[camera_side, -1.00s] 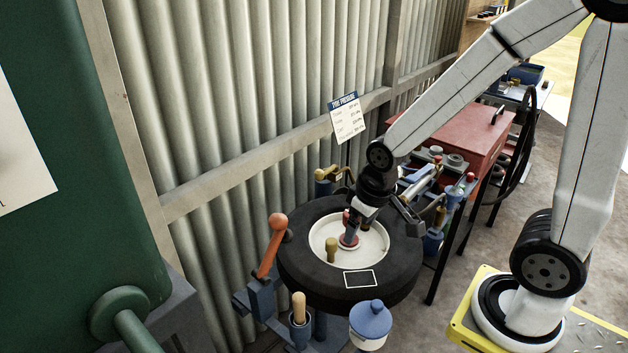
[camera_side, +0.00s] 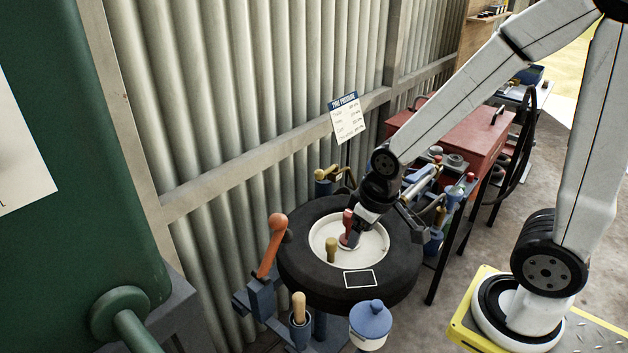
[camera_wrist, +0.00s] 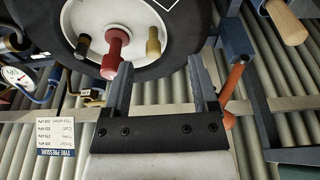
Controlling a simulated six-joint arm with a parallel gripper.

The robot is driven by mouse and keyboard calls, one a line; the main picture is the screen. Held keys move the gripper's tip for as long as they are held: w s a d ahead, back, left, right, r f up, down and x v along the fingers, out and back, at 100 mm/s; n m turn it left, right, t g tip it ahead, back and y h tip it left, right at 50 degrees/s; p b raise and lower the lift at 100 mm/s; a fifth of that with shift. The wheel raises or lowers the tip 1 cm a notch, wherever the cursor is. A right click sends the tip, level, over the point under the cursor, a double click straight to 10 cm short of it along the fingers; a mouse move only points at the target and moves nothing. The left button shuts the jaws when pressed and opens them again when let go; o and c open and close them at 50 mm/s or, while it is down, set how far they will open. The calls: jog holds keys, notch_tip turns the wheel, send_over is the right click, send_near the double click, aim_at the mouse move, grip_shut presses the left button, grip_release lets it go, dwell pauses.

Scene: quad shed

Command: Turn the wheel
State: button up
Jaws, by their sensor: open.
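The wheel is a black tyre (camera_side: 300,272) with a white rim (camera_side: 375,247), lying flat on a stand. A red post (camera_side: 347,228) rises at its hub and a brass knob (camera_side: 331,250) stands on the rim. In the wrist view the tyre (camera_wrist: 45,20) fills the top, with the red post (camera_wrist: 116,48), the brass knob (camera_wrist: 153,42) and a dark knob (camera_wrist: 82,46). My gripper (camera_wrist: 160,68) is open, with nothing between its fingers. In the side view my gripper (camera_side: 357,234) is over the rim beside the red post; contact cannot be told.
An orange-knobbed lever (camera_side: 270,255) and a wooden-handled tool (camera_side: 299,309) stand left of the tyre. A blue-lidded pot (camera_side: 370,320) is in front. A red toolbox (camera_side: 450,130) and tool bench are behind. A corrugated wall (camera_side: 240,100) bounds the back.

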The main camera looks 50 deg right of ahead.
aim_at(332, 240)
jog(key=shift+w+d+f+n+g, duration=0.35)
jog(key=shift+w+n+g, duration=0.1)
jog(key=shift+w+n, duration=1)
jog(key=shift+w+d+f+n+g, duration=0.25)
jog(key=shift+w+f+n+g, duration=0.15)
jog(key=shift+w+n, duration=1)
jog(key=shift+w+d+f+n+g, duration=0.3)
jog(key=shift+w+n+g, duration=0.15)
jog(key=shift+w+n, duration=0.95)
jog(key=shift+f, duration=0.2)
jog(key=shift+f, duration=3.7)
jog(key=shift+c, duration=0.3)
grip_shut()
